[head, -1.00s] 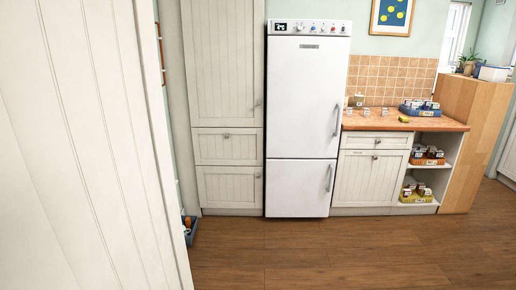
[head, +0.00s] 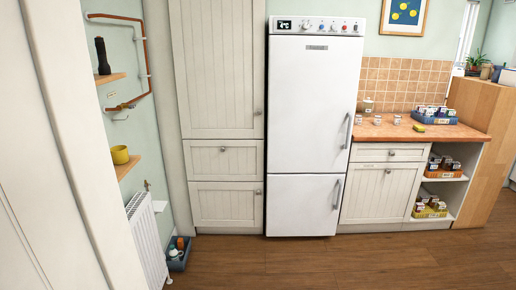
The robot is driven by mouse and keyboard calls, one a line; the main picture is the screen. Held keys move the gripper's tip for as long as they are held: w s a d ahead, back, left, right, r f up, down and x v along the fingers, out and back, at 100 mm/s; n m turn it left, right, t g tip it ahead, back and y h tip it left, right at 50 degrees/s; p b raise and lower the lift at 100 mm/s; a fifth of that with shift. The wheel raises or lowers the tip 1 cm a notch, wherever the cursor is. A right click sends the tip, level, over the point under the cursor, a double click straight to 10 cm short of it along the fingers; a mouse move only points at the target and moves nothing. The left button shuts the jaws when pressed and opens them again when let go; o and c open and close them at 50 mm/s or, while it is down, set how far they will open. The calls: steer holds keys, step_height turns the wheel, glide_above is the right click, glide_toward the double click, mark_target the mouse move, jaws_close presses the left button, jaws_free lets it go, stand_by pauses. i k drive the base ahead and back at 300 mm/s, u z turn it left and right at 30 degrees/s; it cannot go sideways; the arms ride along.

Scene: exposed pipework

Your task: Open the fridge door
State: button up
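The white fridge (head: 308,110) stands upright against the far wall, between tall cream cabinets and a counter. It has a large upper door and a smaller lower door (head: 303,206), and both look shut. A control panel with a small display and knobs runs along its top. The upper door handle (head: 347,131) is a vertical grey bar near the right edge. The lower door handle (head: 337,194) is a similar bar just below the split. My gripper is not in view.
Brown wooden floor (head: 330,262) lies clear before the fridge. A pale door or panel (head: 60,150) fills the left edge. A radiator (head: 148,240) and a blue bin (head: 179,254) stand at left. The counter (head: 400,131) at right carries jars and a tray (head: 432,117).

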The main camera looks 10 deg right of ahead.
mark_target(314, 81)
steer(key=z, duration=0.05)
steer(key=i, duration=2.75)
steer(key=z, duration=1.25)
steer(key=k, duration=0.4)
steer(key=z, duration=0.35)
